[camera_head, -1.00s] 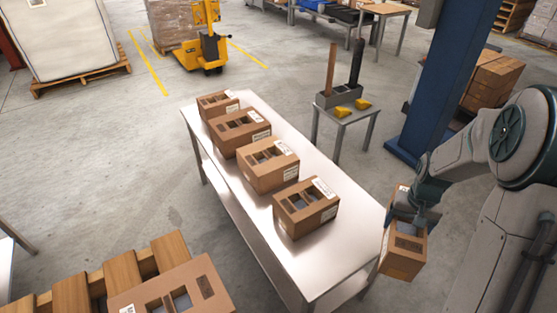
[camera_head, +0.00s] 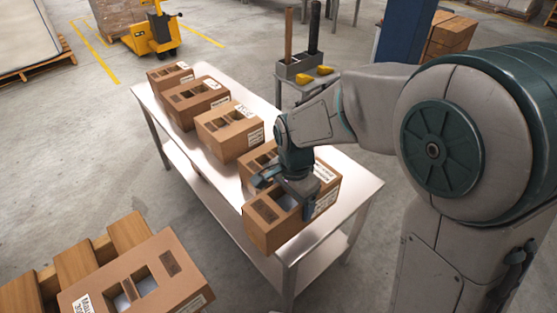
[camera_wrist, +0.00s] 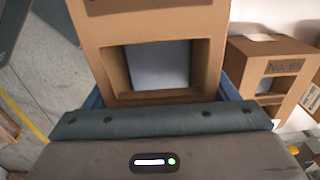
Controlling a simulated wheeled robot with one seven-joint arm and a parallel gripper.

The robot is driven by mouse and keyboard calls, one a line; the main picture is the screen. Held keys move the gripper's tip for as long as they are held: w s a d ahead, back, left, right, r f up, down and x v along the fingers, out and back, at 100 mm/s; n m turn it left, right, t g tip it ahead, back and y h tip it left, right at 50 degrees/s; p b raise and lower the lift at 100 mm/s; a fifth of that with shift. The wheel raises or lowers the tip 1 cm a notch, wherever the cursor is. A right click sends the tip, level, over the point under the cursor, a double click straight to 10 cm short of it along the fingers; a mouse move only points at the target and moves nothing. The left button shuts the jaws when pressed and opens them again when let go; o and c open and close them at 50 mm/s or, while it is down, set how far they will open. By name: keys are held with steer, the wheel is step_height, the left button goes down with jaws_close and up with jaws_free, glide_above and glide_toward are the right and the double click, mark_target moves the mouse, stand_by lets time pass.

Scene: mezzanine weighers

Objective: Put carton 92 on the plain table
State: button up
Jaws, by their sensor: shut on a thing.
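My gripper (camera_head: 288,192) is shut on a brown carton (camera_head: 275,232) with cut-out windows. In the wrist view the held carton (camera_wrist: 120,35) fills the middle, between the blue fingers of my gripper (camera_wrist: 160,95). No number on it is readable, so I cannot tell if it is carton 92. It is in front of the near end of a pale metal table (camera_head: 345,190) and hides part of that table's edge. I cannot tell whether it touches the table.
Several cartons stand in a row on the metal table, the nearest (camera_head: 255,160) partly hidden by my arm. A carton marked No. 65 (camera_wrist: 268,68) is close right of the held one. Another carton (camera_head: 190,255) lies at lower left. A tool stand (camera_head: 305,85) is behind.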

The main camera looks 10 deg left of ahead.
steer(key=w+d+f, duration=0.2)
steer(key=w, duration=0.1)
steer(key=w+d+f, duration=0.2)
steer(key=w, duration=0.1)
steer(key=w+d+f+b, duration=0.1)
steer(key=w+d+f, duration=0.1)
steer(key=w+f, duration=0.1)
steer(key=shift+w+d, duration=0.25)
steer(key=shift+w, duration=0.2)
steer(key=shift+f+b, duration=0.4)
steer(key=shift+f, duration=1.55)
